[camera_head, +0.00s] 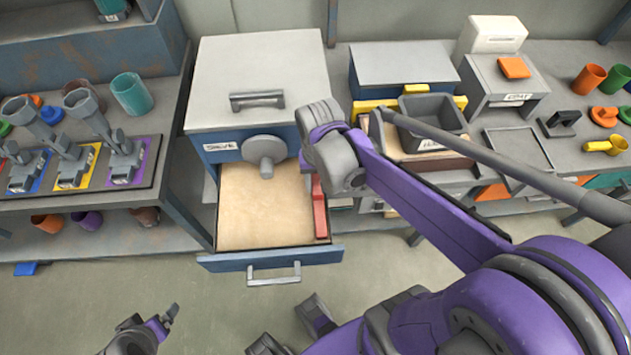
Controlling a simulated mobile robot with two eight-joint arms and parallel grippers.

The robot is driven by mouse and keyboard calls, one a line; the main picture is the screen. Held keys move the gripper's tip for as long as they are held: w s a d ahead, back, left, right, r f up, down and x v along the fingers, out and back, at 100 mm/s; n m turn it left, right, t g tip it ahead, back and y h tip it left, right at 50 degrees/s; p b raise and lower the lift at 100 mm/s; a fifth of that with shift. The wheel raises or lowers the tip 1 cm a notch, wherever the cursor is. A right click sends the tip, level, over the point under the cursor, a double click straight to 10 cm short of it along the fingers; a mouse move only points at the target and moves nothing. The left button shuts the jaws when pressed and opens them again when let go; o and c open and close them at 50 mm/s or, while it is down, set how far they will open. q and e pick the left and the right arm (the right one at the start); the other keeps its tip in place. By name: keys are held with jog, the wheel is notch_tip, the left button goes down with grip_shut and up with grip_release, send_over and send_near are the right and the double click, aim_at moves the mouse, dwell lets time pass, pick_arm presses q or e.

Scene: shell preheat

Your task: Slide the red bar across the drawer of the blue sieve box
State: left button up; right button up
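The blue sieve box (222,152) has a grey top and a "SIEVE" label and stands on the grey bench. Its drawer (265,208) is pulled out toward me and has a pale, empty-looking floor. The red bar (319,208) lies lengthwise along the drawer's right side. My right arm reaches in from the right, and its grey end, with the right gripper (337,165), is just above and right of the bar's far end. Its fingers cannot be made out, nor whether they touch the bar. My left gripper (150,332) is low at the left, away from the drawer; its opening is unclear.
A grey bin (430,122) and a blue box (402,68) stand right of the sieve box. Grey tools (75,165) on coloured plates and a teal cup (132,93) are at the left.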

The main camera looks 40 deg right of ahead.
aim_at(319, 186)
jog(key=o, duration=0.3)
jog(key=shift+s+d, duration=0.1)
notch_tip(319, 186, up, 11)
jog(key=shift+f+p, duration=0.1)
jog(key=shift+p, duration=0.65)
